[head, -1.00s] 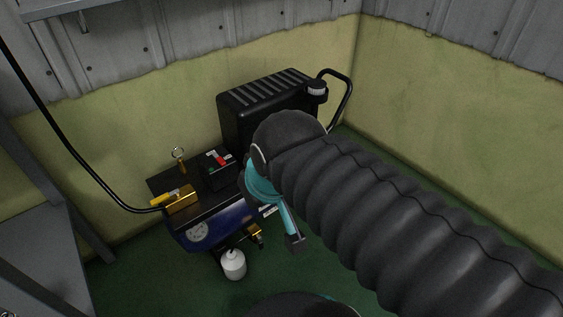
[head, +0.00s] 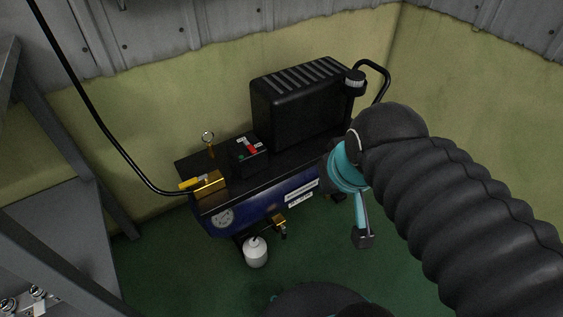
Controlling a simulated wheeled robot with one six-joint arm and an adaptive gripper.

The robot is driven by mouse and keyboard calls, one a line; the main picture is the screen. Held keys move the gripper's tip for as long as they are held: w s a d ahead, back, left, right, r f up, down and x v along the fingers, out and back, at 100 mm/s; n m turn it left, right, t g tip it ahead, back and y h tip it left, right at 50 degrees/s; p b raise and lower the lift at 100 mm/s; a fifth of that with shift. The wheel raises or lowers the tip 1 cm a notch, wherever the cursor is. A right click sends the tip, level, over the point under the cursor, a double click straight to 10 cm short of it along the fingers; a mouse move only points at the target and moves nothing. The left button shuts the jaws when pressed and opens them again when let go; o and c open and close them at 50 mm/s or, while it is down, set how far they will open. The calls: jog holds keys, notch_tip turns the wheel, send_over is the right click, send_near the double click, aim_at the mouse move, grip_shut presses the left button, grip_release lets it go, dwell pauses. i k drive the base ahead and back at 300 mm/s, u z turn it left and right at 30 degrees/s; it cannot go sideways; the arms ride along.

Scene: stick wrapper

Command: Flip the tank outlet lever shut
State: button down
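The yellow lever (head: 190,184) sits on a brass block (head: 210,185) at the left end of the compressor's top. It lies roughly level, along the black hose that meets the block there. The blue tank (head: 264,208) is below. My arm comes in from the right, with a teal joint and a thin teal part ending in a dark piece (head: 362,237). This end hangs right of the tank, well apart from the lever. Its fingers cannot be made out, and nothing is seen held in it.
A black motor housing (head: 301,103) and a black-capped filter (head: 354,82) stand on the compressor. A ring-topped brass fitting (head: 209,142) rises behind the block. A white bottle (head: 255,252) stands below the tank. A grey metal frame (head: 45,225) is at left. Walls close the corner behind.

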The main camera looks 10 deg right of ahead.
aim_at(189, 182)
jog(key=u, duration=0.55)
jog(key=k, duration=1.35)
jog(key=u, duration=0.5)
jog(key=i, duration=1)
jog(key=u, duration=0.2)
